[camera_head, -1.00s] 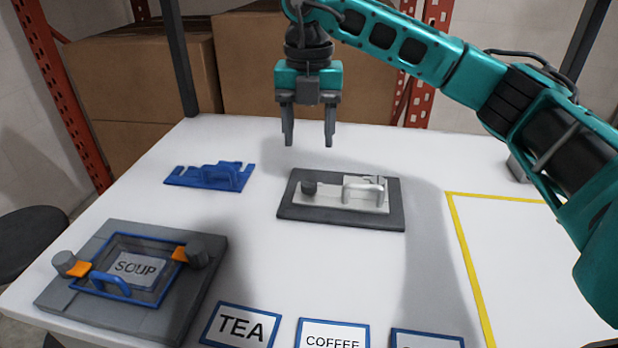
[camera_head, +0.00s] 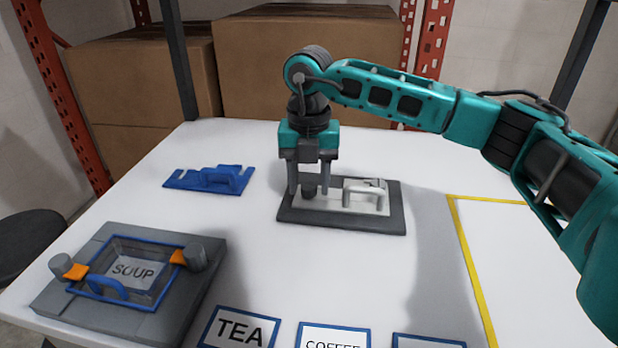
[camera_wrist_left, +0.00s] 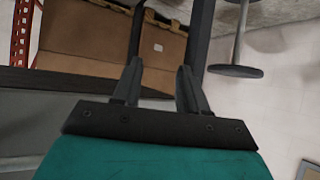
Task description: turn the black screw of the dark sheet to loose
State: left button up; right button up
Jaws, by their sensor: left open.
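The black screw (camera_head: 309,187) stands upright at the left end of a pale plate on the dark sheet (camera_head: 392,224), in the middle of the table. A white handle (camera_head: 365,188) is fixed to the right of it. My right gripper (camera_head: 309,188) points straight down over the screw. Its two fingers are apart, one to the left and one to the right of the screw; a narrow gap seems to show on each side. My left gripper (camera_wrist_left: 158,75) shows only in the left wrist view, open and empty, away from the dark sheet.
A blue notched piece with a handle (camera_head: 212,179) lies to the left. A grey block (camera_head: 60,300) with a blue-framed SOUP window stands front left. Labels, including TEA (camera_head: 240,328), lie along the front. A yellow-lined area (camera_head: 540,270) is at right.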

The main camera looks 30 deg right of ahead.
grip_shut()
jog(key=shift+n, duration=0.4)
jog(key=n, duration=0.3)
jog(key=shift+n, duration=0.4)
jog(key=n, duration=0.3)
jog(key=shift+n, duration=0.3)
jog(key=n, duration=0.3)
jog(key=shift+n, duration=0.3)
jog(key=n, duration=0.3)
jog(key=shift+f+n, duration=0.1)
jog(key=shift+n, duration=0.2)
jog(key=n, duration=0.6)
jog(key=shift+s+f, duration=0.1)
jog(key=shift+s, duration=0.05)
jog(key=shift+n, duration=0.4)
